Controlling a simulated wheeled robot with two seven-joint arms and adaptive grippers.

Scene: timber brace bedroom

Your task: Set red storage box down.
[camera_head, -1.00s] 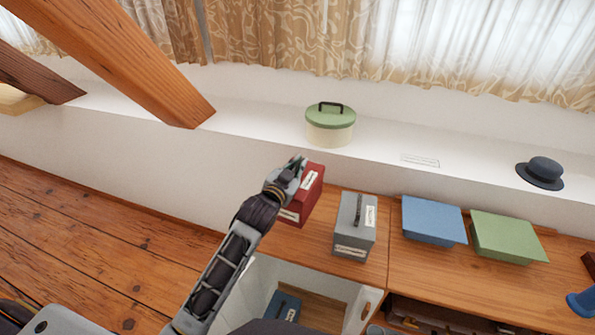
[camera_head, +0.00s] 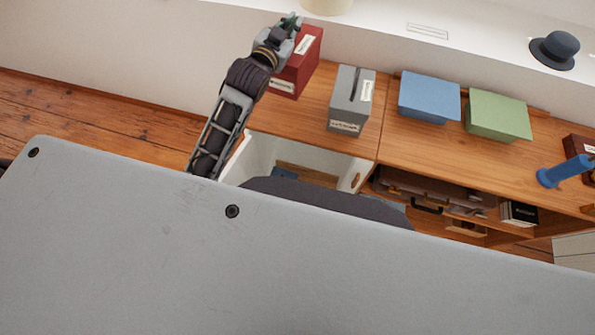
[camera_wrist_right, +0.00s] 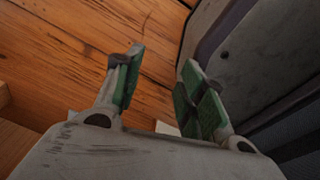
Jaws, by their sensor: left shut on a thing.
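The red storage box (camera_head: 298,68), with white labels, is at the left end of the wooden cabinet top (camera_head: 305,112) in the head view, left of a grey box. My left gripper (camera_head: 289,24) is at the top of the red box and shut on it, and the gripper partly hides its upper left side. The box looks upright; I cannot tell whether its base touches the wood or is slightly above it. My right gripper (camera_wrist_right: 163,64) shows in the right wrist view, open and empty, with wooden boards behind it.
A grey box (camera_head: 350,98), a blue box (camera_head: 429,96) and a green box (camera_head: 498,115) stand further right on the cabinet. A dark hat (camera_head: 555,48) sits on the white ledge behind. An open white compartment (camera_head: 262,152) is below the red box.

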